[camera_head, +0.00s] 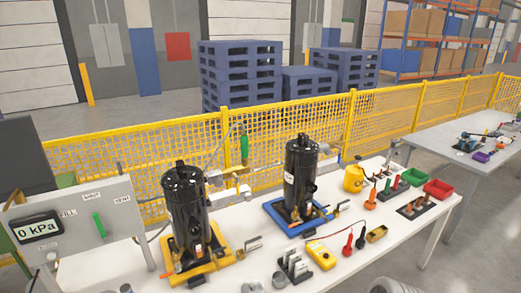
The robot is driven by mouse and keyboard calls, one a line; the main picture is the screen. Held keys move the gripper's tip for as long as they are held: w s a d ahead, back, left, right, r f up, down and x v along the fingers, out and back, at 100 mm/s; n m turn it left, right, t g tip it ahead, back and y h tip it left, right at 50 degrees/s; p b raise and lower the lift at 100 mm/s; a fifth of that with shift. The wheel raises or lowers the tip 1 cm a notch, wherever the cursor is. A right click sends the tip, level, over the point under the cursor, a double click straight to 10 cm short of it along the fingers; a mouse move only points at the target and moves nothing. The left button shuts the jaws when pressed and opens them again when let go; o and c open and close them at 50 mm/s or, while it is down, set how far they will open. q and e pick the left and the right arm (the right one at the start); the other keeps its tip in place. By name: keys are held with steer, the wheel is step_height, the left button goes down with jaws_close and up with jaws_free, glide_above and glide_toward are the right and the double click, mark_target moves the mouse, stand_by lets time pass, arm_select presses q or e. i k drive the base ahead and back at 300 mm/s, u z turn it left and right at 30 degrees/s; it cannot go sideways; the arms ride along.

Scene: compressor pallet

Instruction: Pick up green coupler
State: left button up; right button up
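A slim upright green piece (244,146), which looks like a coupler, hangs above the white fittings between the two black compressors, in front of the yellow fence. Another green piece (99,225) is on the grey gauge panel at the left; it looks like a valve handle. A small green-topped item (387,186) stands among the tools at the right of the white table. I cannot tell for sure which one is the green coupler. Neither of my grippers is recognisable in the view.
The left compressor (187,205) stands on a yellow base, the right one (300,172) on a blue base. A yellow meter (321,254) with red and black probes lies near the front. Green (414,177) and red (438,188) bins sit at the right. A grey table (430,142) is farther right.

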mark_target(244, 149)
steer(key=z, duration=1.6)
steer(key=i, duration=1.3)
steer(key=u, duration=3.05)
